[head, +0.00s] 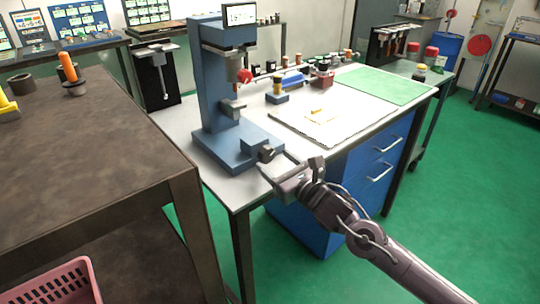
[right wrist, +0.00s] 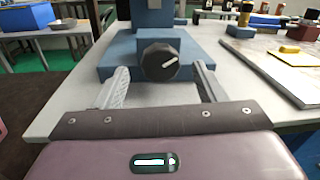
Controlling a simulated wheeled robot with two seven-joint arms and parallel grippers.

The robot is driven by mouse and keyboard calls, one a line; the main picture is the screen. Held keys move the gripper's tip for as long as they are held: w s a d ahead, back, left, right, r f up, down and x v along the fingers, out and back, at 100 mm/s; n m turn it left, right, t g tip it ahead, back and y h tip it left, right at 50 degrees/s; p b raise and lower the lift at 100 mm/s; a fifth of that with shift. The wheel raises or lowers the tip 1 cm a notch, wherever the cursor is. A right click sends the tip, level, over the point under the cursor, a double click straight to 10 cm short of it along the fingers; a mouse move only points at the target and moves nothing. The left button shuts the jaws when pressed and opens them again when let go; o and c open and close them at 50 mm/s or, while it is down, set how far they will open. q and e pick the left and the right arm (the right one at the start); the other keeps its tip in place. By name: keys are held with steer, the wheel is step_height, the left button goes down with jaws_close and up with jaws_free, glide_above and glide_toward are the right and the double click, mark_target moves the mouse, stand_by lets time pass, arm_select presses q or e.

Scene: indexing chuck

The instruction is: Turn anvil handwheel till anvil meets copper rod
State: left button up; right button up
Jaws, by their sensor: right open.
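A blue bench machine (head: 212,80) stands upright on the white table and carries a small screen on top. The anvil handwheel (head: 265,154) is a dark faceted knob low on the front of its base. In the right wrist view the handwheel (right wrist: 160,62) shows face-on with a white pointer line, angled up to the right. My right gripper (head: 279,168) is open, with one finger to each side of the handwheel and gaps between. The anvil's contact is too small to tell. My left gripper is out of view.
A tan board (head: 290,120) with a yellow piece lies right of the machine, with a green mat (head: 385,84) behind. Several small items line the table's back. A brown bench (head: 90,130) stands close on the left, a pink crate (head: 60,285) below it.

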mark_target(269, 156)
steer(key=shift+x, duration=1.7)
steer(key=c, duration=1)
